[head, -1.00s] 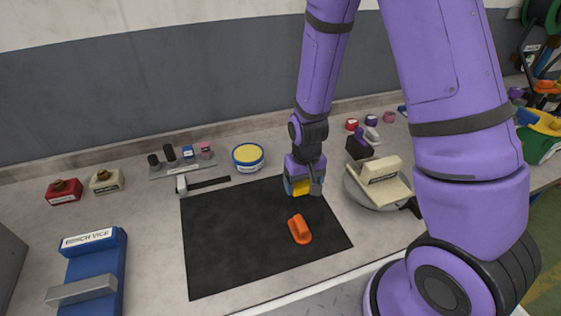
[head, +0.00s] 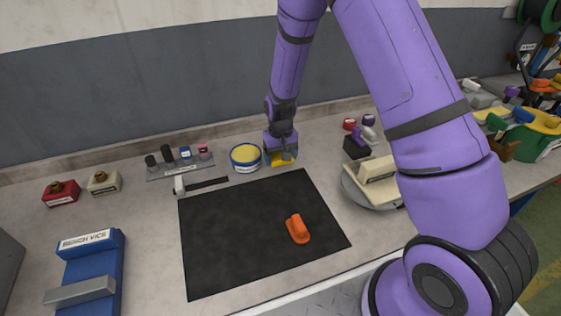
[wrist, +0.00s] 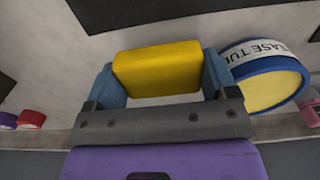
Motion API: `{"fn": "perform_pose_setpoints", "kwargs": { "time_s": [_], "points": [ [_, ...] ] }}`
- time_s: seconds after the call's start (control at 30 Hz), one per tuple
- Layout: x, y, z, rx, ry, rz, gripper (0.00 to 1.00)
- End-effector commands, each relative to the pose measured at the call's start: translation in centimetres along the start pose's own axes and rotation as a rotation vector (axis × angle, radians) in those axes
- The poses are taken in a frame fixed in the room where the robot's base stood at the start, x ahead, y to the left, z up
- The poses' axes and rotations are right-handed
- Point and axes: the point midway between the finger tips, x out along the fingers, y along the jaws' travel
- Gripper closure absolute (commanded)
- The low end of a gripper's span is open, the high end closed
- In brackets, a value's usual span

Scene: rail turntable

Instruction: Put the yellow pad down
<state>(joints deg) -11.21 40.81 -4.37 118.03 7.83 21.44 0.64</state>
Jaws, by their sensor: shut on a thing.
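The yellow pad (wrist: 158,69) is held between the two blue fingers of my gripper (wrist: 160,82) in the wrist view. In the head view my gripper (head: 281,160) is at the back edge of the black mat (head: 250,235), just right of the grease tub. Only a small part of the yellow pad (head: 284,157) shows there below the purple wrist. I cannot tell whether the pad touches the bench.
The grease tub (head: 245,158) stands close on the left of my gripper; it also shows in the wrist view (wrist: 268,78). An orange piece (head: 298,229) is on the mat. A round turntable (head: 365,194) stands at right.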

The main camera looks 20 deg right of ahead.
Motion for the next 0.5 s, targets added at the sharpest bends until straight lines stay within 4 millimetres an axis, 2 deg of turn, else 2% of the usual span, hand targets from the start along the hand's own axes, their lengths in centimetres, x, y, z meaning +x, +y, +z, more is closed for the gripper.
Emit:
{"fn": "perform_pose_setpoints", "kwargs": {
  "time_s": [0.03,0.17,0.5],
  "points": [
    [1.0,0.0,0.1,0.001,-0.004,0.000,0.51],
    [2.3,0.0,0.0,0.000,-0.001,0.000,0.51],
    [2.5,0.0,0.0,-0.001,0.000,0.000,0.51]
  ]
}}
